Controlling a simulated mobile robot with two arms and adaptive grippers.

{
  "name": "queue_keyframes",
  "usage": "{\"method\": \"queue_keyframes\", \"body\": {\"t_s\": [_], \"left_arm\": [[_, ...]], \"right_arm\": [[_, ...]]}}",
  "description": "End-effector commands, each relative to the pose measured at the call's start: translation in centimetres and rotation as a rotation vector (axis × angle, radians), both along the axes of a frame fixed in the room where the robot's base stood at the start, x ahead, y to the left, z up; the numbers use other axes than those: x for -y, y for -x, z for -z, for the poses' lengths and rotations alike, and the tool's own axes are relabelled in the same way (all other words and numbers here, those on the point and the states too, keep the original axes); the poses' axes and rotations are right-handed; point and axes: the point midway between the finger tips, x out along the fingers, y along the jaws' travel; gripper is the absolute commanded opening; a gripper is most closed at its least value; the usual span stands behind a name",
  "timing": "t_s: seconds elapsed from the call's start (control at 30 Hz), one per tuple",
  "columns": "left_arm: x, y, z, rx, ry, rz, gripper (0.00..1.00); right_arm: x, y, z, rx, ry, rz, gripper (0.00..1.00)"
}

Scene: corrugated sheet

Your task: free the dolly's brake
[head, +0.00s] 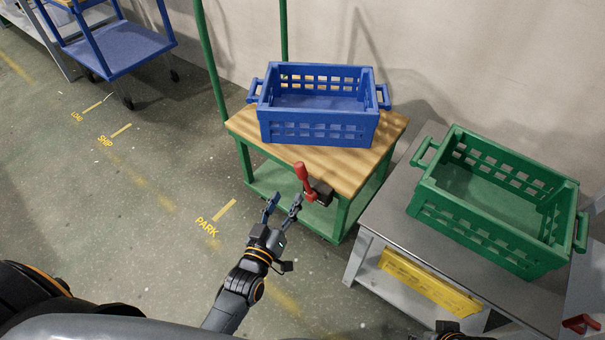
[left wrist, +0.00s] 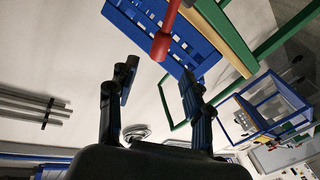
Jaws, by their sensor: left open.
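The dolly has a green frame, a wooden top (head: 345,165) and a blue crate (head: 318,128) standing on it. Its brake lever (head: 305,180) is red and stands nearly upright on a dark mount at the dolly's front edge. My left gripper (head: 283,204) is open and empty, just left of and below the lever, not touching it. In the left wrist view the red lever (left wrist: 163,40) shows beyond the spread fingers (left wrist: 157,80), not between them.
A blue cart (head: 118,50) stands at the upper left. The floor left of the dolly is clear, with yellow markings including PARK (head: 207,227).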

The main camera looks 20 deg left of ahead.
Motion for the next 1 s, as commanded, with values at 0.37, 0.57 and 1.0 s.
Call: {"method": "queue_keyframes", "body": {"t_s": [0.37, 0.57, 1.0], "left_arm": [[0.6, -8.0, 0.2, 0.001, 0.0, 0.0, 0.5], [0.7, -10.3, 0.2, -0.001, 0.0, 0.0, 0.5], [0.8, -10.9, 0.1, -0.003, 0.0, 0.001, 0.4]], "right_arm": [[0.3, 1.2, -4.2, 0.025, 0.0, 0.003, 0.42], [0.3, 1.3, -3.8, 0.024, 0.0, 0.004, 0.42], [0.3, 1.3, -3.8, 0.024, 0.0, 0.003, 0.42]]}}
